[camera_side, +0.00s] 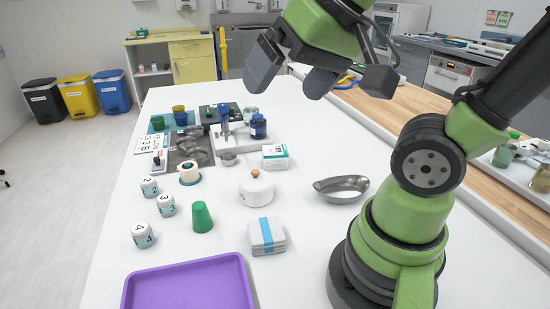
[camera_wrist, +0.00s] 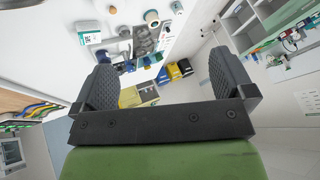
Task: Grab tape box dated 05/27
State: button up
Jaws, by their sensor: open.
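A small white box with a green label (camera_side: 275,156) stands on the white table, right of the clutter of instruments; it may be the tape box, but its print is too small to read. A similar white box with a green label (camera_wrist: 90,38) shows at the upper left in the wrist view. My gripper (camera_side: 287,88) is open and empty, high above the table in the side view. Its two dark pads stand wide apart in the wrist view (camera_wrist: 163,65), with nothing between them.
Near the box are a white lidded jar (camera_side: 256,188), a metal kidney dish (camera_side: 341,188), a tape-like roll (camera_side: 189,173) and a blue bottle (camera_side: 258,127). Numbered pots, a green cup (camera_side: 202,217), a banded white stack (camera_side: 266,235) and a purple tray (camera_side: 188,284) stand nearer.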

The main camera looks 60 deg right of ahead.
jog(key=w+d+f+m+g+h, duration=0.2)
jog(key=w+d+f+m+h, duration=0.1)
jog(key=w+d, duration=0.5)
jog(key=m+g+h, duration=0.1)
jog(key=m+g, duration=0.1)
send_near(275, 150)
jog(key=shift+m, duration=0.3)
jog(key=x, duration=0.6)
jog(key=shift+f, duration=0.25)
jog(key=shift+x, duration=2.9)
jog(key=shift+d+r, duration=0.1)
jog(key=shift+r, duration=0.05)
jog(key=c, duration=1)
